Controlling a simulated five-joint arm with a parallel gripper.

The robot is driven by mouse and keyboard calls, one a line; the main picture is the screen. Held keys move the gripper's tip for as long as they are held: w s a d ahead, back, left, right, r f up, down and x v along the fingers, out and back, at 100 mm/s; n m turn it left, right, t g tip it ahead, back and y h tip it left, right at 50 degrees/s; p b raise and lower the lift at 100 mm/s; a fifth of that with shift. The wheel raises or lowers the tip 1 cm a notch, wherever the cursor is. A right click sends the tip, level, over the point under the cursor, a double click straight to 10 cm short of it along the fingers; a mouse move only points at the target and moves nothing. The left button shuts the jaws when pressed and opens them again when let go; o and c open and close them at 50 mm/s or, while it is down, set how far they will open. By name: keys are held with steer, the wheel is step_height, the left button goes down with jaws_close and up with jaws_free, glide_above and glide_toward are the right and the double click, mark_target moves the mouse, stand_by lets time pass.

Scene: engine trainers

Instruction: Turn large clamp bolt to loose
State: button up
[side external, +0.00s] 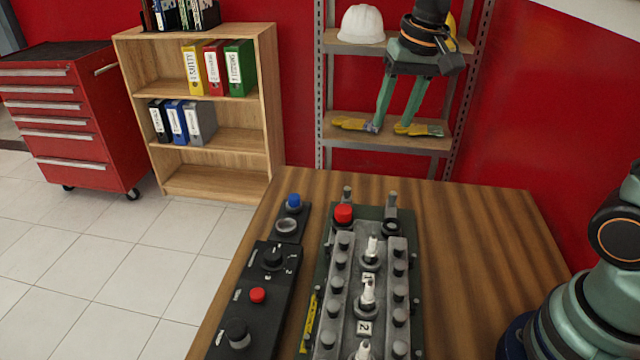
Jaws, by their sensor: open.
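My gripper (391,128) hangs high at the upper middle, above the far end of the table. Its two long green fingers point down, apart, with nothing between them. The engine trainer (323,262) lies on the table below, well clear of the gripper. It has a grey block with rows of dark bolts (340,265) along both sides and white plugs (367,293) down the middle. Two upright metal studs (392,201) stand at its far end, near a red cap (343,213). I cannot tell which part is the large clamp bolt. The trainer's near end is cut off.
A black control panel (262,318) with knobs, a red button (257,295) and a blue button (294,201) lies left of the trainer. The wooden table (480,240) is clear to the right. A metal shelf (345,48) with a white helmet (362,24) stands behind.

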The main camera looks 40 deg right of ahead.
mark_target(348, 189)
steer(key=w+a+f+m+g, duration=0.2)
steer(key=w+f+m+g, duration=0.15)
steer(key=w+f, duration=0.45)
steer(key=shift+m+t, duration=0.35)
steer(key=shift+t, duration=0.1)
steer(key=f, duration=0.7)
steer(key=w+f, duration=0.1)
steer(key=f, duration=0.3)
steer(key=shift+d+f, duration=0.1)
steer(key=shift+f, duration=0.25)
steer(key=shift+c, duration=0.3)
jaws_close()
